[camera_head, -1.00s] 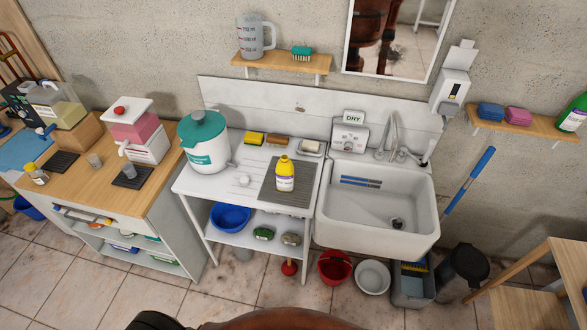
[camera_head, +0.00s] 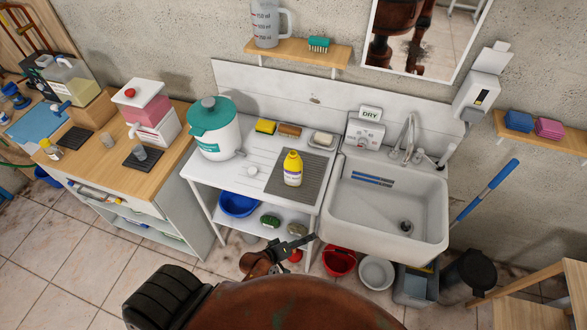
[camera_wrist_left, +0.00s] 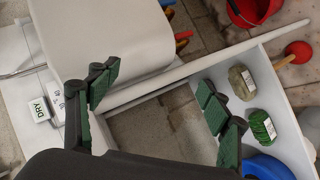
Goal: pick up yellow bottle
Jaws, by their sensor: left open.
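The yellow bottle (camera_head: 293,169), with a white label and yellow cap, stands upright on a grey ribbed mat (camera_head: 313,178) on the white counter, left of the sink. I cannot make out the bottle in the left wrist view. My left gripper (camera_head: 293,246) is below and in front of the counter's front edge, apart from the bottle. In the left wrist view my left gripper (camera_wrist_left: 158,82) has its green-padded fingers wide apart with nothing between them. My right gripper is not in view.
A white sink (camera_head: 386,213) is right of the bottle. A large teal-lidded container (camera_head: 214,134) stands to its left, sponges (camera_head: 265,126) behind. The lower shelf holds a blue basin (camera_head: 238,205) and scrubbers (camera_head: 270,221). A red bucket (camera_head: 339,261) stands on the floor.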

